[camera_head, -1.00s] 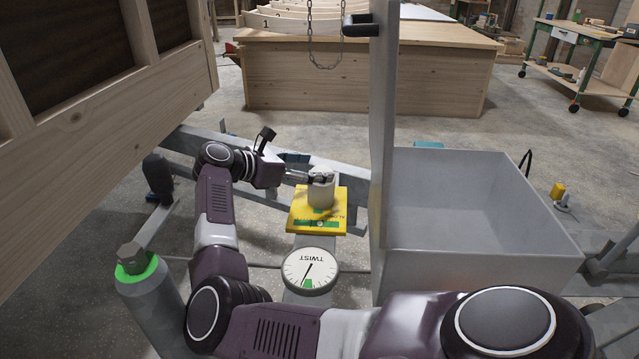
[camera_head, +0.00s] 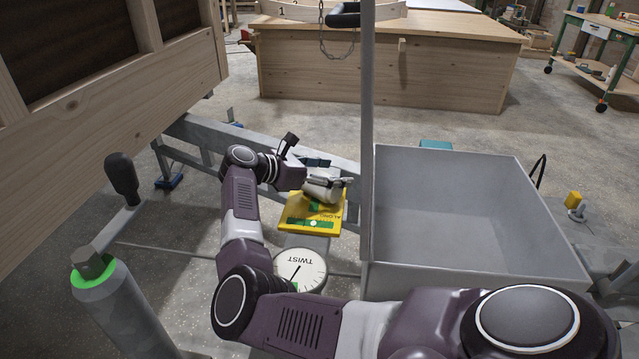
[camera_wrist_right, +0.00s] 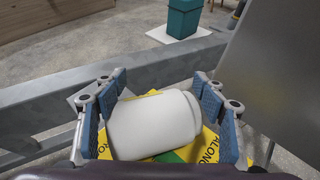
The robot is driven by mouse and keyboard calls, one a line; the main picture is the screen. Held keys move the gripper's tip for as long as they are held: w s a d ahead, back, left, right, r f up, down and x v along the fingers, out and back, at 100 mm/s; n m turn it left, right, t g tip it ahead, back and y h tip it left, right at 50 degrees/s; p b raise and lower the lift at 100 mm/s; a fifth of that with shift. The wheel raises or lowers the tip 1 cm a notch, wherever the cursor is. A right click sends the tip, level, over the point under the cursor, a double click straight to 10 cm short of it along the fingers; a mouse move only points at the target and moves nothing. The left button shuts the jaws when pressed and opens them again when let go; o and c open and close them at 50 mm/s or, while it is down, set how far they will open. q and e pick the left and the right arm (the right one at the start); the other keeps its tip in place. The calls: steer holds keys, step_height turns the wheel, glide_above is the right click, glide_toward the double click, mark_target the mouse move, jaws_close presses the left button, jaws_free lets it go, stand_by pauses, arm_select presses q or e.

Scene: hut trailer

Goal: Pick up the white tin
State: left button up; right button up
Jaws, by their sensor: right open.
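The white tin (camera_wrist_right: 155,126) lies tilted between the two blue-padded fingers of my right gripper (camera_wrist_right: 160,98) in the right wrist view. The fingers are spread wide on either side of it, with a gap visible at the right. In the head view the tin (camera_head: 322,192) leans over on a yellow level plate (camera_head: 297,226), with my right gripper (camera_head: 328,181) at it. I cannot tell whether the tin rests fully on the plate. My left gripper is out of view.
A round dial marked TWIST (camera_head: 302,271) is in front of the plate. A grey post (camera_head: 367,120) and an open grey metal box (camera_head: 450,275) stand close on the right. A grey metal beam (camera_wrist_right: 40,115) runs behind the tin. A wooden panel (camera_head: 110,110) hangs at the left.

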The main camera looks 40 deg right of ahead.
steer(key=shift+c, duration=1.2)
steer(key=shift+d, duration=0.1)
steer(key=c, duration=1.3)
steer(key=shift+s, duration=0.1)
jaws_close()
